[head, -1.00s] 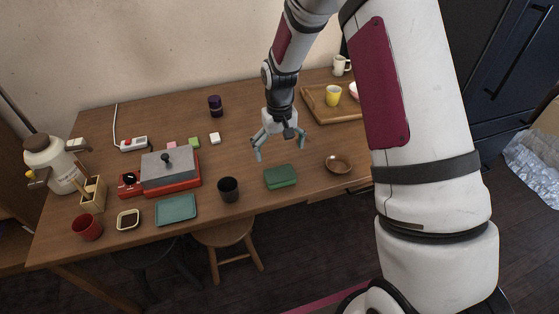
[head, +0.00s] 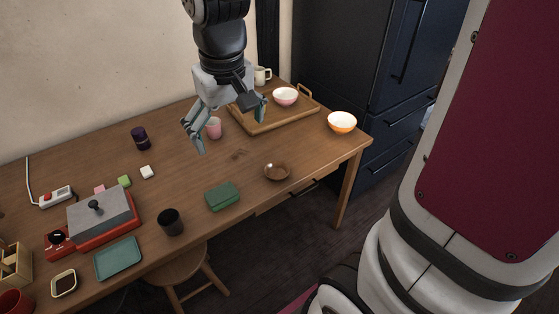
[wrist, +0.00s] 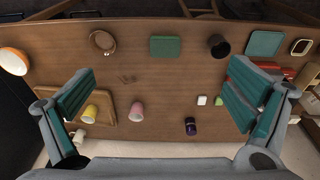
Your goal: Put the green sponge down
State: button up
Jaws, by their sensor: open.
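The green sponge (head: 222,196), a flat dark-green block, lies on the wooden table near its front edge, between a black cup and a brown bowl. It also shows in the wrist view (wrist: 165,46), at top centre. My gripper (head: 230,133) is open and empty, raised above the table behind the sponge and apart from it. In the wrist view its fingers (wrist: 160,92) are spread wide at left and right, with only tabletop and objects far below between them.
The black cup (head: 170,222) stands left of the sponge and the brown bowl (head: 277,172) right. A pink cup (head: 213,128) stands behind. A wooden tray (head: 300,118) and an orange-rimmed bowl (head: 342,122) are at right. The table (head: 190,180) just behind the sponge is bare.

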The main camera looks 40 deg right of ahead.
jog(key=s+r+t, duration=0.1)
jog(key=s+r, duration=0.1)
jog(key=s, duration=0.7)
jog(key=s+r, duration=0.2)
jog(key=s, duration=0.7)
jog(key=shift+t, duration=0.4)
jog(key=shift+a+r, duration=0.1)
notch_tip(320, 180, up, 2)
jog(key=shift+r+t+p, duration=0.25)
jog(key=shift+t+p, duration=0.05)
jog(key=shift+p, duration=0.7)
